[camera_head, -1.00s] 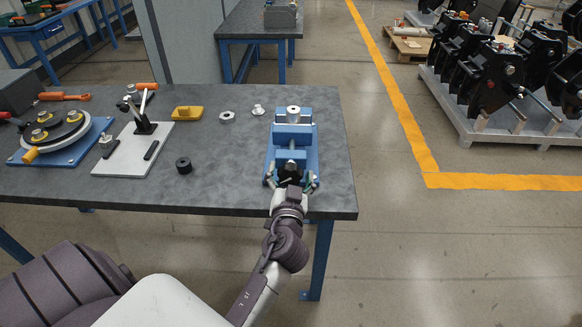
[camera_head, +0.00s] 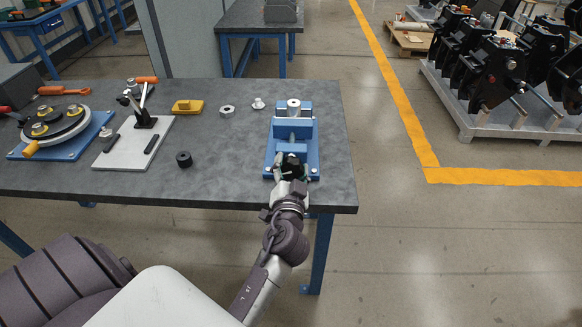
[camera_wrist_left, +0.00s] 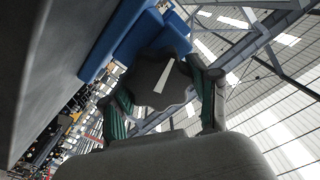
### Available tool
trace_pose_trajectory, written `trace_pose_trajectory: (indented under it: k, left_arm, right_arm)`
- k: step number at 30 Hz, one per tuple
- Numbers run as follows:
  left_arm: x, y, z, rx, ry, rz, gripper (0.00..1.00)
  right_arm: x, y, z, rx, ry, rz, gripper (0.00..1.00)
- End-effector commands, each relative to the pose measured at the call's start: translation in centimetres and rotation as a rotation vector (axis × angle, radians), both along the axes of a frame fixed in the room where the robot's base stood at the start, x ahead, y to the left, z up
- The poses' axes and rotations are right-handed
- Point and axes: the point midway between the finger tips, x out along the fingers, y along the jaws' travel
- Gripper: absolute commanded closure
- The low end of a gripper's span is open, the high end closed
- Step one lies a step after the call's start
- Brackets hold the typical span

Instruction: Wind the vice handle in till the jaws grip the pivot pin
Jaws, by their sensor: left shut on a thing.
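The blue vice (camera_head: 312,150) sits near the right front of the grey bench. The pale pivot pin (camera_head: 293,107) stands upright at its far end, by the jaws; I cannot tell whether both jaws touch it. The vice handle is a dark lobed knob (camera_head: 291,166) at the near end. In the left wrist view the knob (camera_wrist_left: 150,78) shows a white pointer mark. My left gripper (camera_wrist_left: 164,103) is shut on the knob, one finger on either side. In the head view the left gripper (camera_head: 291,173) partly hides it. My right gripper is out of view.
A black ring (camera_head: 184,159), a metal ring (camera_head: 227,111), a small metal part (camera_head: 258,103) and a yellow block (camera_head: 187,106) lie left of the vice. A toggle clamp on a white plate (camera_head: 118,153) and a round fixture on a blue base (camera_head: 85,145) stand farther left.

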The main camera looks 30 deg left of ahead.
Motion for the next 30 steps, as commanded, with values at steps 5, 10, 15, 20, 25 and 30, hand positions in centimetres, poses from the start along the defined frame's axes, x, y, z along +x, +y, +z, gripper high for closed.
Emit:
trace_pose_trajectory:
  k: [5, 10, 15, 20, 25, 30]
  left_arm:
    - [0.0, 0.0, 0.1, 0.009, 0.003, -0.001, 0.74]
    - [0.0, 0.0, 0.1, 0.008, 0.003, -0.001, 0.30]
    - [0.0, 0.0, 0.1, 0.007, 0.002, -0.001, 0.14]
    - [0.0, 0.0, 0.0, 0.006, 0.003, -0.001, 0.14]
    - [0.0, 0.0, 0.6, 0.006, 0.000, 0.001, 0.14]
    - [0.0, 0.0, 3.4, 0.005, -0.005, -0.001, 0.14]
  right_arm:
    - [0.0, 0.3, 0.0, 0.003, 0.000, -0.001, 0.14]
    - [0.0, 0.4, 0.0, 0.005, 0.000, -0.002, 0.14]
    - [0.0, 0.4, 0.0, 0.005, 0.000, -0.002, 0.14]
    - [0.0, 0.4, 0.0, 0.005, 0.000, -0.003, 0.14]
    - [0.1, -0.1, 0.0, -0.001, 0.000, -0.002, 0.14]
    - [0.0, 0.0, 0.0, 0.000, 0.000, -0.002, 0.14]
